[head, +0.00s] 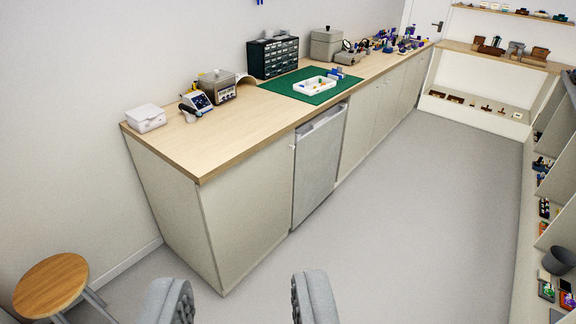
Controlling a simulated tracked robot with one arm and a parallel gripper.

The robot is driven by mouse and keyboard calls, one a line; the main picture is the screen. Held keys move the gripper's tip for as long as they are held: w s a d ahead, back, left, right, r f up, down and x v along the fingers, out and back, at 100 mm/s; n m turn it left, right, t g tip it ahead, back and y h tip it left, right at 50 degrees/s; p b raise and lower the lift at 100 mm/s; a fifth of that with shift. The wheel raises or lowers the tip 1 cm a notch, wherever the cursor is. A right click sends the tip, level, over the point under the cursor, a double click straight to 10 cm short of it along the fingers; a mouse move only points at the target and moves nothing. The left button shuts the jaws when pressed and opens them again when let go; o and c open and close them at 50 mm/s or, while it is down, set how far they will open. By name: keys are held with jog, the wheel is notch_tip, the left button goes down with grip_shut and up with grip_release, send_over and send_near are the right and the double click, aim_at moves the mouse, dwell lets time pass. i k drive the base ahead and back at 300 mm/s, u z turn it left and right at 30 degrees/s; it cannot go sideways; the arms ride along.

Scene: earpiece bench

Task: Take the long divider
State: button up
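My gripper (238,302) shows at the bottom edge, its two grey fingers wide apart with nothing between them. It is over the floor, in front of the wooden-topped bench (200,148) and well away from it. I cannot make out a long divider. A white tray (314,86) with small things in it sits on a green mat (283,84) on the bench. A dark cabinet of small drawers (273,57) stands behind the mat. What lies in the tray is too small to tell.
A white box (145,118), a blue and white device (196,101) and a grey metal box (217,85) stand on the bench's left part. A round wooden stool (50,284) is at lower left. Shelves (557,205) line the right. The grey floor (400,210) between is clear.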

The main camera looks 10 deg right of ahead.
aim_at(334, 71)
jog(key=z, duration=0.6)
jog(key=i, duration=1.4)
jog(key=z, duration=0.8)
jog(key=i, duration=2.55)
jog(key=u, duration=0.35)
jog(key=i, duration=1.3)
jog(key=u, duration=1.25)
jog(key=i, duration=1.3)
jog(key=u, duration=0.75)
